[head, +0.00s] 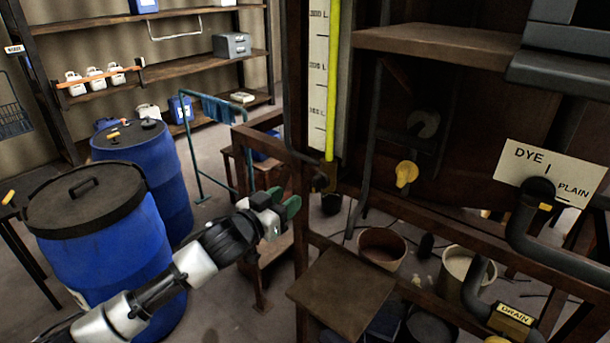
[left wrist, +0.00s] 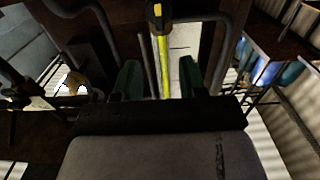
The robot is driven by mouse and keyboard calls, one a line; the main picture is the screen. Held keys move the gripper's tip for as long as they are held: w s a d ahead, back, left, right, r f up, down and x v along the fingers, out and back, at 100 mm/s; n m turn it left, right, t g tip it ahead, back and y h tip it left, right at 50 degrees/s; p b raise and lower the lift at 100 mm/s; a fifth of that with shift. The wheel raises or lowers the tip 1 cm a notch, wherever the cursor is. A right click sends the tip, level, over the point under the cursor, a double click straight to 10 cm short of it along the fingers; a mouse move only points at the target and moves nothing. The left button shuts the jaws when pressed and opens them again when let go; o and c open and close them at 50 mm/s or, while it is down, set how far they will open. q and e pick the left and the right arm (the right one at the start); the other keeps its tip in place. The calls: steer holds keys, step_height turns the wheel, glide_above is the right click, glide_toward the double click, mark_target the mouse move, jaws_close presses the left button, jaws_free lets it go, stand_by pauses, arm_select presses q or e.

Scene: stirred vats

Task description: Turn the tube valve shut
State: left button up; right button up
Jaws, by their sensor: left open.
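The sight tube (head: 333,80), filled yellow-green, runs down a white scale board. The tube valve (head: 321,182) is a small dark fitting at its lower end; its handle position is too small to tell in the head view. In the left wrist view the tube valve (left wrist: 156,14) is dark with a yellow-orange mark, at the top edge. My left gripper (head: 280,202), with green fingertips, is left of and a little below the valve, apart from it. In the left wrist view the left gripper (left wrist: 160,78) is open and empty, with the tube showing beyond the gap. My right gripper is not in view.
A yellow knob (head: 406,174) sits right of the tube. A dark frame post and rail stand near my left gripper. A DYE/PLAIN sign (head: 530,165) and dark pipes are at right. Blue drums (head: 95,250) stand at left; buckets (head: 382,247) stand below.

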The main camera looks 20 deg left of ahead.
mark_target(314, 180)
arm_select(q)
steer(key=p+x, duration=0.2)
steer(key=x, duration=0.6)
steer(key=shift+w, duration=0.3)
steer(key=shift+w+d, duration=0.25)
steer(key=shift+w, duration=0.15)
steer(key=shift+w+f, duration=0.1)
steer(key=shift+c, duration=0.3)
jaws_close()
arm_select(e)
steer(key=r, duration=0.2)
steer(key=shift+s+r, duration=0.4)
